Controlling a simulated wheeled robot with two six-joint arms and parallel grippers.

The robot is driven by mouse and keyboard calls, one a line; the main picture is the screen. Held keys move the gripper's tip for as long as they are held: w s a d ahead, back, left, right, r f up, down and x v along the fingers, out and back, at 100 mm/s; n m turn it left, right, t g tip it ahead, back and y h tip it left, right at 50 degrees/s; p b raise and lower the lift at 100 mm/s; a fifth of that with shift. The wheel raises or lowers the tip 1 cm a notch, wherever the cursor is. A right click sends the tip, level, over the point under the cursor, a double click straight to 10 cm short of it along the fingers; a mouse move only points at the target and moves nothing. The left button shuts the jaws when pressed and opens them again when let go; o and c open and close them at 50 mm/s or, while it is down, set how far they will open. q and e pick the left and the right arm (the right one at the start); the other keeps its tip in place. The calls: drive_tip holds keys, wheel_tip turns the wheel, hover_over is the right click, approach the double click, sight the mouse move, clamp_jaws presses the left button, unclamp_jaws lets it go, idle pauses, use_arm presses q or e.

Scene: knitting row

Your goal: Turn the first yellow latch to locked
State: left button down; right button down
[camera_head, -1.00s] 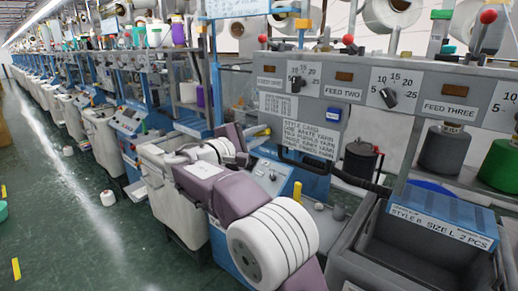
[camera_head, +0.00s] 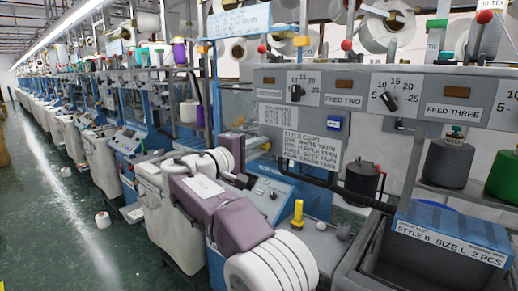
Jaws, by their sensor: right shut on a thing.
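A small yellow piece, which looks like the first yellow latch (camera_head: 266,147), shows at the tip of my right gripper (camera_head: 258,142), in front of the blue machine. The gripper is shut on it and hides most of it, so I cannot tell its angle. My purple and white right arm comes up from the bottom middle and bends back to the right at the wrist. A second yellow latch (camera_head: 298,213) stands upright on the grey ledge nearer to me, apart from the gripper. My left gripper is not in view.
A grey feed panel with dials (camera_head: 343,100) hangs above, with a style card (camera_head: 311,150) under it. A blue control panel (camera_head: 268,195) lies just behind my arm. A grey bin (camera_head: 375,262) stands at the lower right. The green aisle floor (camera_head: 75,220) is mostly clear.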

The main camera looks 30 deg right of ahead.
drive_tip(key=c, duration=1.4)
unclamp_jaws()
drive_tip(key=b+v, duration=0.1)
drive_tip(key=v, duration=0.8)
drive_tip(key=shift+s, duration=0.1)
